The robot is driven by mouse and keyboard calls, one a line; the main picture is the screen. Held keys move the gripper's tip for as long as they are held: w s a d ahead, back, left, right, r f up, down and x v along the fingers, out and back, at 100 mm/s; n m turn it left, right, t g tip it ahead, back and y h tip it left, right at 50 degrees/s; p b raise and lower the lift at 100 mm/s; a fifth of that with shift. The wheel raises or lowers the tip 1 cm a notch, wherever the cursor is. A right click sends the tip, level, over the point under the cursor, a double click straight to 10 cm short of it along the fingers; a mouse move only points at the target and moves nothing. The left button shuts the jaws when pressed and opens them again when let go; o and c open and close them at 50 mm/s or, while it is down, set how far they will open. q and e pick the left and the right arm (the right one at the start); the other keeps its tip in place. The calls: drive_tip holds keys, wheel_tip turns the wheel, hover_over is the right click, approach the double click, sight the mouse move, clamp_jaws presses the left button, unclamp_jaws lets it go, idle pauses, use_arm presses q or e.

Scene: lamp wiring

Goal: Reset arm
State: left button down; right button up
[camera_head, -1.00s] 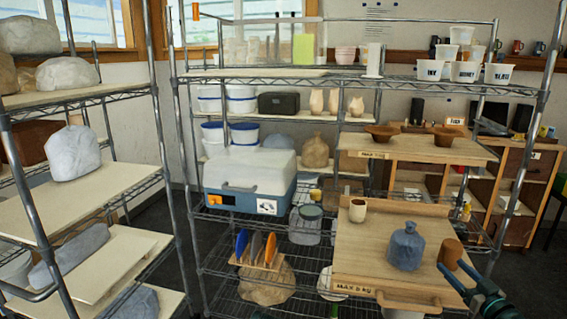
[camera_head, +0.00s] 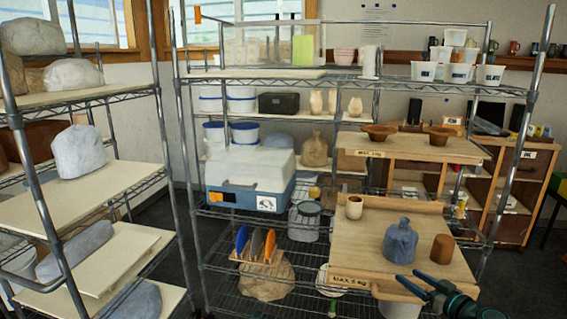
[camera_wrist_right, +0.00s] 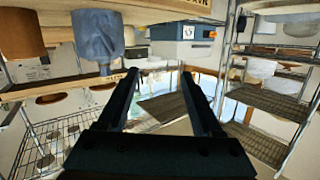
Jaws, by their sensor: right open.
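My right gripper (camera_head: 408,279) is at the lower right of the head view, in front of the lower wooden board (camera_head: 352,262). Its fingers are apart with nothing between them. In the right wrist view the two dark fingers (camera_wrist_right: 163,98) are also spread and empty. A brown cup (camera_head: 442,248) and a blue-grey bottle (camera_head: 401,241) stand upright on the board, clear of the gripper. Both appear upside down in the wrist view, the cup (camera_wrist_right: 20,34) and the bottle (camera_wrist_right: 98,38) at upper left. My left gripper is not seen.
A beige cup (camera_head: 354,206) stands at the board's back left. A blue and white cooler box (camera_head: 247,180) and a rack of coloured plates (camera_head: 256,246) are on the wire shelving to the left. Metal posts (camera_head: 513,150) border the board side. Two brown bowls (camera_head: 380,131) sit above.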

drive_tip(key=s+a+f+n+g+y+p, duration=0.15)
drive_tip(key=a+f+g, duration=0.25)
drive_tip(key=a, duration=0.6)
drive_tip(key=s+a+f+n+g+p, duration=0.1)
drive_tip(key=s+a+f+g, duration=0.3)
drive_tip(key=a, duration=0.7)
drive_tip(key=s+a+f+m+g+h+p, duration=0.1)
drive_tip(key=s+a+f+g+h, duration=0.1)
drive_tip(key=s, duration=0.4)
drive_tip(key=s+a+f+m+g+h+p, duration=0.1)
drive_tip(key=s+a+f+g+h, duration=0.1)
drive_tip(key=s+a+g+h, duration=0.3)
drive_tip(key=shift+s+a+f+h, duration=0.3)
drive_tip(key=shift+s+a+h, duration=0.1)
drive_tip(key=shift+s+h, duration=0.55)
